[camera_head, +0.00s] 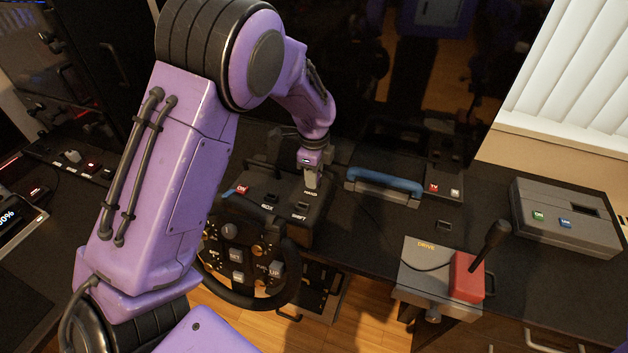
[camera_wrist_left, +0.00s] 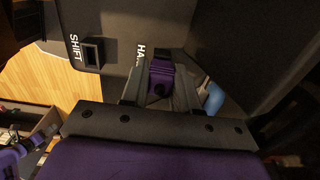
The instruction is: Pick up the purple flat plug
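The purple flat plug (camera_wrist_left: 161,78) shows in the left wrist view as a small purple block with a dark round spot, beside the "HAND" lettering. In the head view my left gripper (camera_head: 311,176) points down at the black console (camera_head: 262,190) behind the steering wheel, by the "HAND" label. The fingers mostly hide the plug there. I cannot tell whether its lower end is in a socket. My right gripper is not in view.
The steering wheel (camera_head: 290,275) is in front of the console. A blue handle (camera_head: 385,181) is close on the right. Further right are the "DRIVE" box with a red block (camera_head: 467,278) and black lever, and a grey button box (camera_head: 565,217). An empty "SHIFT" socket (camera_wrist_left: 92,52) is nearby.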

